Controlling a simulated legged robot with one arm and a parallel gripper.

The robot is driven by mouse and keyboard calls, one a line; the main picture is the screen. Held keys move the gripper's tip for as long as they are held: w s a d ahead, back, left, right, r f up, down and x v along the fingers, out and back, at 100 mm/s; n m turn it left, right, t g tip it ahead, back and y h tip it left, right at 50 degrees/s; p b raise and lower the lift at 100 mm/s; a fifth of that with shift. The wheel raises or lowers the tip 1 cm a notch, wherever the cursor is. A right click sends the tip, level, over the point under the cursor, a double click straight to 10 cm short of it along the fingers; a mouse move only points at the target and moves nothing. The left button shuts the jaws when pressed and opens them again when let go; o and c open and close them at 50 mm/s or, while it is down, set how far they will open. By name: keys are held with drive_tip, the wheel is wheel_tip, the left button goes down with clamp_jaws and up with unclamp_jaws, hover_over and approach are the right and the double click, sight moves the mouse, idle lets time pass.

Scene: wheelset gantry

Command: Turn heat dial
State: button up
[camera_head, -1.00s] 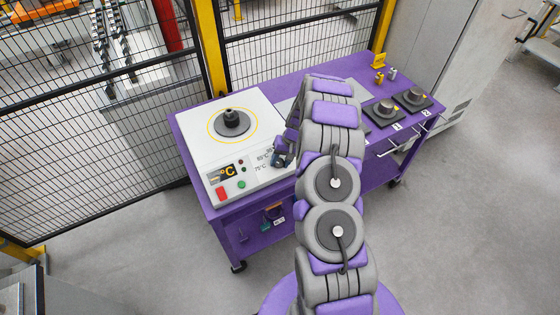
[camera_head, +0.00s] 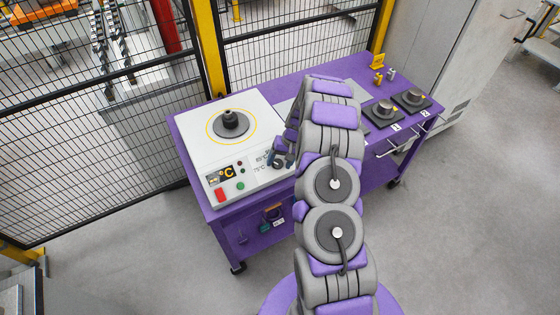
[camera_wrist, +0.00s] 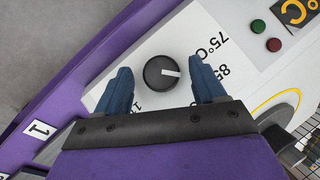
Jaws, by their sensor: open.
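The heat dial (camera_wrist: 161,73) is a round black knob with a white pointer mark, on the front panel of the white heater (camera_head: 180,147). In the wrist view its pointer points right, between the 75°C and 85 labels. My gripper (camera_wrist: 163,85) is open, with one blue finger on each side of the dial and gaps showing between fingers and knob. In the head view the dial (camera_head: 279,163) is partly hidden by my gripper (camera_head: 283,155). The heater's display (camera_head: 222,174) shows °C; its digits are not readable.
The heater stands on a purple table (camera_head: 330,70). A black part (camera_head: 231,121) stands on its top within a yellow ring. A red button (camera_head: 221,195) and green button (camera_head: 240,186) sit left of the dial. Numbered black pads (camera_head: 412,102) lie to the right. A mesh fence (camera_head: 90,120) stands behind.

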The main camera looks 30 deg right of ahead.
drive_tip(key=p+v, duration=0.1)
drive_tip(key=v, duration=1.6)
drive_tip(key=shift+w+r, duration=0.1)
drive_tip(key=s+a+r+n+g+h+b, duration=0.1)
drive_tip(key=s+a+r+n, duration=0.1)
drive_tip(key=s+a+r, duration=0.6)
drive_tip(key=s+a+r+n+g+b, duration=0.1)
drive_tip(key=s+a+r, duration=0.4)
drive_tip(key=a, duration=0.5)
drive_tip(key=s+a+h+b, duration=0.1)
drive_tip(key=s+a, duration=0.1)
drive_tip(key=s, duration=1.1)
drive_tip(key=s+a+n+h+b, duration=0.1)
drive_tip(key=s+a+h, duration=0.1)
drive_tip(key=s, duration=1.1)
drive_tip(key=shift+s+a+f+g, duration=0.3)
drive_tip(key=shift+a, duration=0.05)
